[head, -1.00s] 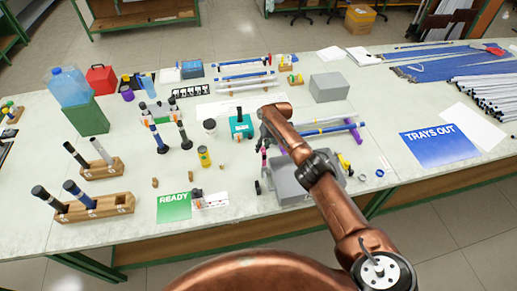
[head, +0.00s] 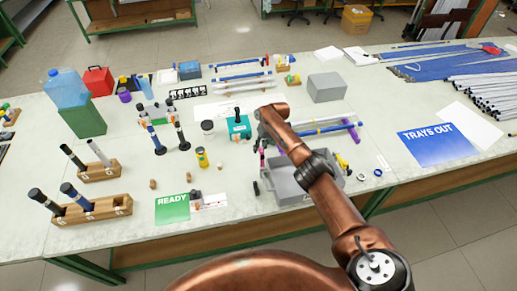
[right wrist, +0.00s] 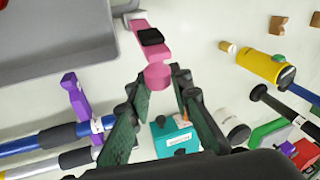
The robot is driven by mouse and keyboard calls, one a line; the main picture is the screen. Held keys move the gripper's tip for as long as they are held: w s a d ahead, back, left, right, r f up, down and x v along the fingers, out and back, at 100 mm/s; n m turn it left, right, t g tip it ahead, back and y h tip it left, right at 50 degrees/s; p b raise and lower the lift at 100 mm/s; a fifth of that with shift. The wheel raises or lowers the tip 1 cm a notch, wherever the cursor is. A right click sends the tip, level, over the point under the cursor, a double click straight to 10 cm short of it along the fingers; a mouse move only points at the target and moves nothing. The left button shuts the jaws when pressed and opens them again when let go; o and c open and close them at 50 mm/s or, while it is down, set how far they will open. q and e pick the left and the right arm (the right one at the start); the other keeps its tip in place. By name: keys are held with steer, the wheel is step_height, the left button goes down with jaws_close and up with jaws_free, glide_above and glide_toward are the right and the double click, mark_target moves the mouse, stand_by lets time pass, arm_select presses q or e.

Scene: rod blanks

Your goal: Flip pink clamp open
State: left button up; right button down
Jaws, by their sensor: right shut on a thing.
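The pink clamp (right wrist: 150,38) shows in the right wrist view, with a black block on its upper part and a round pink end between my fingertips. In the head view only a small bit of the pink clamp (head: 262,158) shows beside the grey tray, below my wrist. My right gripper (right wrist: 158,84) has its dark green fingers closed in on the round pink end. In the head view my right gripper (head: 262,142) is mostly hidden by my copper arm. Whether the clamp is open or shut I cannot tell. My left gripper is not in view.
The grey tray (head: 283,190) stands close to the clamp. A purple clamp (right wrist: 75,97) with rods is to the left in the wrist view. A teal box (right wrist: 172,141), a yellow bottle (right wrist: 264,66) and a white jar (right wrist: 233,125) stand nearby.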

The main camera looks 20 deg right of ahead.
steer(key=shift+s+d+f, duration=0.2)
steer(key=shift+d+f, duration=0.15)
steer(key=shift+f, duration=0.05)
stand_by(2.0)
steer(key=c, duration=1.7)
jaws_free()
steer(key=shift+w, duration=0.15)
steer(key=shift+c, duration=0.2)
steer(key=shift+a+r, duration=0.15)
steer(key=shift+a, duration=0.05)
steer(key=v, duration=1.2)
steer(key=shift+w, duration=0.1)
